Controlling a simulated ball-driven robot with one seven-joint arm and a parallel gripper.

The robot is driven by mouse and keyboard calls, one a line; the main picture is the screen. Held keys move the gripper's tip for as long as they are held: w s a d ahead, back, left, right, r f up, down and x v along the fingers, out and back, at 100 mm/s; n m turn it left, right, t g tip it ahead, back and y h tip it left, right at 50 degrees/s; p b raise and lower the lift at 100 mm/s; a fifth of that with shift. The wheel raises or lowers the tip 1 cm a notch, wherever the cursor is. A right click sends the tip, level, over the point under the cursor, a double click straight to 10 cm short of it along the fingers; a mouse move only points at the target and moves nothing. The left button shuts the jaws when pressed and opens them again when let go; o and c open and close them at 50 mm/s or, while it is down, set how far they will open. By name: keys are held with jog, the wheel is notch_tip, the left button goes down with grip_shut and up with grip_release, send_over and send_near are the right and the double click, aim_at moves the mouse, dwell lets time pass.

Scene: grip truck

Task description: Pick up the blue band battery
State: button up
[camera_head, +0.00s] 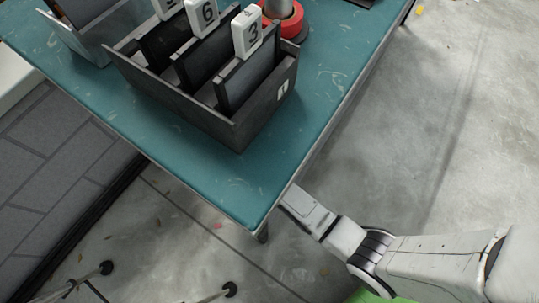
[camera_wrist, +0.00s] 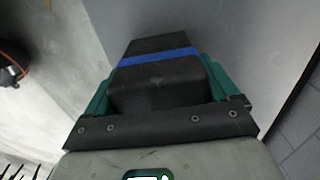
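The blue band battery (camera_wrist: 155,78) is a black block with a blue stripe across it, in the middle of the wrist view. My gripper (camera_wrist: 160,85) has a teal finger on each side of it, both close against its sides, and appears shut on it. The battery's far end points away from the wrist, toward a plain grey surface. I cannot tell whether it touches that surface. In the head view my arm reaches to the table's near corner, and the gripper and battery are hidden beneath the tabletop.
A teal table (camera_head: 190,140) carries a dark divided crate (camera_head: 255,115) with number tags, a red roll (camera_head: 290,22) and a grey bin (camera_head: 85,35). Bare concrete floor (camera_head: 450,120) lies to the right. A dark and red object (camera_wrist: 12,68) is at the wrist view's left edge.

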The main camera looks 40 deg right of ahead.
jog(key=c, duration=0.7)
jog(key=shift+r, duration=0.15)
notch_tip(320, 180, up, 10)
jog(key=p, duration=0.4)
